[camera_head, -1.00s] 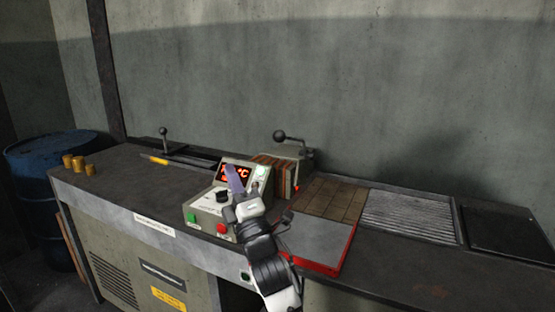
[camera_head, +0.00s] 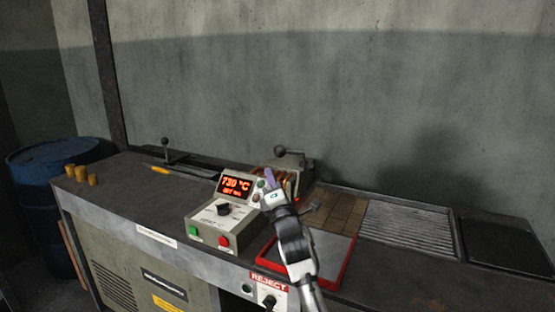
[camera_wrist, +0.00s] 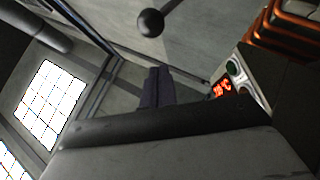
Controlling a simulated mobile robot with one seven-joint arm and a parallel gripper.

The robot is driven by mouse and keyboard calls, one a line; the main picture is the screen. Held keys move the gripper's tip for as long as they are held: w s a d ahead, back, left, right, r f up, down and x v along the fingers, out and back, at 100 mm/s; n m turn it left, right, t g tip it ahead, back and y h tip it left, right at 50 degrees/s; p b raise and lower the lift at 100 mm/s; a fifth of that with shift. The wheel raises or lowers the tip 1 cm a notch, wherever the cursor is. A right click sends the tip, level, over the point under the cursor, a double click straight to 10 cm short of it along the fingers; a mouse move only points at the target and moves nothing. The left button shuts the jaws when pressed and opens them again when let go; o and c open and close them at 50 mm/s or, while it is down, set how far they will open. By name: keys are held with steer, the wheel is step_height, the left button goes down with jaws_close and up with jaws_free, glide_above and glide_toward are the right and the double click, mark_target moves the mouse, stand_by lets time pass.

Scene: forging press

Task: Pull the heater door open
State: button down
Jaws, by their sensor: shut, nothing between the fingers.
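The heater (camera_head: 298,178) is a grey box with copper-coloured coils behind the control box. A lever with a dark ball knob (camera_head: 280,151) stands on its top; I take this to be the door handle. The door panel itself is hard to make out behind my arm. My gripper (camera_head: 269,178) is shut and empty, in front of the heater and below the knob in the picture. In the wrist view, the closed fingers (camera_wrist: 156,86) are apart from a dark ball knob (camera_wrist: 150,23) above them. Copper coils (camera_wrist: 290,28) show at the upper right.
The control box (camera_head: 224,215), with a lit display and green and red buttons, stands left of my gripper. A red-rimmed tray (camera_head: 346,262) lies to the right. Another ball lever (camera_head: 165,145) and brass cylinders (camera_head: 82,174) are further left. The wall stands behind the bench.

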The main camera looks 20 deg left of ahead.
steer(key=shift+w+d+r+p, duration=0.2)
steer(key=shift+w+r+p, duration=0.2)
steer(key=shift+w+r, duration=0.3)
steer(key=shift+w+d+r+p, duration=0.15)
steer(key=shift+w+r+p, duration=0.3)
steer(key=shift+w, duration=0.45)
steer(key=shift+r, duration=0.15)
